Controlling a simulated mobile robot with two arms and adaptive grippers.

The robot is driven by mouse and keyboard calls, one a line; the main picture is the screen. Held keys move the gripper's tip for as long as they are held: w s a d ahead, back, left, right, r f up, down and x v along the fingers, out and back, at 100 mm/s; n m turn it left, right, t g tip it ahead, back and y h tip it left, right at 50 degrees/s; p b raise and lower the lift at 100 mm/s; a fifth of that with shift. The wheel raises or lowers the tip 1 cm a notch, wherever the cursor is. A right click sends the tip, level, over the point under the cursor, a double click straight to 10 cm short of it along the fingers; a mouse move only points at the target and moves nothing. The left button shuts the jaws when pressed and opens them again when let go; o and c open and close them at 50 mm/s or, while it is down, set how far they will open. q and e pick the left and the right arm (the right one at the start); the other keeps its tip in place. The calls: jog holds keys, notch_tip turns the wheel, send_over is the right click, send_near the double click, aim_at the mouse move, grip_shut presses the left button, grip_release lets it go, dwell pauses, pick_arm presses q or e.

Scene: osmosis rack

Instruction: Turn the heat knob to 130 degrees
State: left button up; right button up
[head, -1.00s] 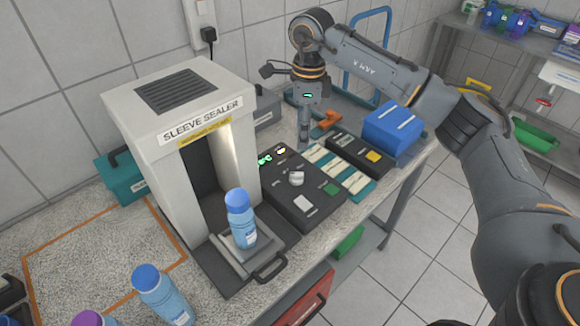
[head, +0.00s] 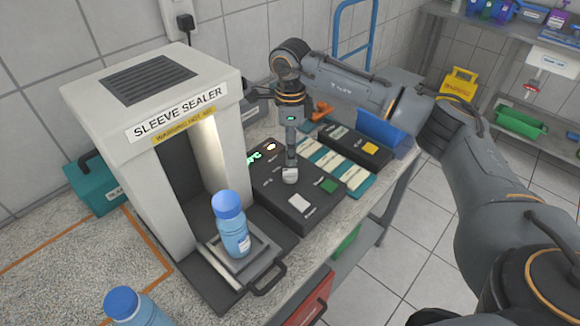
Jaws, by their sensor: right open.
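The heat knob (head: 290,175) is a small light-grey knob on top of the dark control box (head: 268,194), beside the sleeve sealer (head: 150,110). A green display (head: 254,157) glows at the box's far-left corner, too small to read. My right gripper (head: 291,163) points straight down over the knob, its fingertips right at or just above it. I cannot tell whether they touch it. The jaws are open, though from this angle the fingers overlap. The knob's pointer and scale are too small to read. My left gripper is not in view.
A blue-capped bottle (head: 232,224) stands on the sealer's tray (head: 268,250). Another blue-capped bottle (head: 122,303) stands at the lower left. A second dark box (head: 352,148) with a yellow button, labelled strips (head: 335,168) and a blue bin (head: 384,132) lie to the right.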

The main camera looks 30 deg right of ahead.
aim_at(290, 170)
notch_tip(290, 170, down, 8)
jog(key=shift+w+f+p, duration=0.15)
jog(key=shift+f+p, duration=0.1)
jog(key=shift+p, duration=0.55)
jog(key=c, duration=1.2)
jog(key=shift+o, duration=0.2)
jog(key=m+b, duration=0.1)
jog(key=m, duration=0.2)
jog(key=shift+m+b, duration=0.3)
jog(key=m+b, duration=0.1)
jog(key=m, duration=0.4)
